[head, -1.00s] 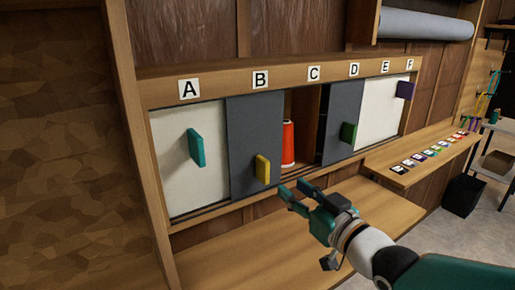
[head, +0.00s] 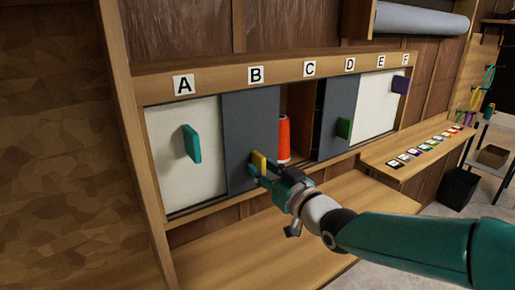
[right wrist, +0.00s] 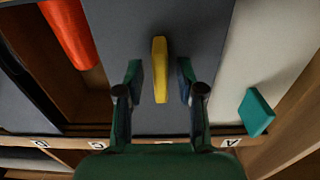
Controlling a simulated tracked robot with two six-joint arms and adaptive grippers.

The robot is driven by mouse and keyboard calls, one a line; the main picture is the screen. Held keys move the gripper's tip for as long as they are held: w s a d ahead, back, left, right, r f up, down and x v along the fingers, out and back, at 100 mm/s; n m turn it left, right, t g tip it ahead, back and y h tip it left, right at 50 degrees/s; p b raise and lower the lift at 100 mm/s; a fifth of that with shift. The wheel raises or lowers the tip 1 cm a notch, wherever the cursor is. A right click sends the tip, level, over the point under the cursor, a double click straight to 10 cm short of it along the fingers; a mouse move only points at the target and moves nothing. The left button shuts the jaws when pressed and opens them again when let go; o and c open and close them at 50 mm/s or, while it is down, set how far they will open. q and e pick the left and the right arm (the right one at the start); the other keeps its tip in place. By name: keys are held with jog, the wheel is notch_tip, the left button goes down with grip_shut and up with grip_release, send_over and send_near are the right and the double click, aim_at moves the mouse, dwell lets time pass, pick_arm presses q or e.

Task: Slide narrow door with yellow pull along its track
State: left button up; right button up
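The narrow dark grey door (head: 248,115) stands below letter B, with a yellow pull (head: 259,158) low on its right side. My right gripper (head: 260,167) is at this pull. In the right wrist view the yellow pull (right wrist: 160,68) stands between the two open fingers, with a gap on each side. The fingers straddle the pull without visibly closing on it. The grey door (right wrist: 120,30) fills the middle of that view. The lower track near the pull is partly hidden by my gripper. My left gripper is not in view.
A white door (head: 165,175) with a teal pull (head: 192,143) is on the left. Right of the grey door is an opening with an orange spool (head: 283,138). Beyond it are a grey door with a green pull (head: 344,128) and a white door with a purple pull (head: 400,85).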

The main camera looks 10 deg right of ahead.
jog(key=shift+c, duration=0.3)
grip_shut()
jog(key=w+d+p, duration=0.5)
jog(key=d+p, duration=0.2)
jog(key=d, duration=0.6)
jog(key=shift+d, duration=0.35)
jog(key=shift+o, duration=0.3)
grip_release()
jog(key=shift+s, duration=0.1)
jog(key=v, duration=0.7)
jog(key=shift+b, duration=0.45)
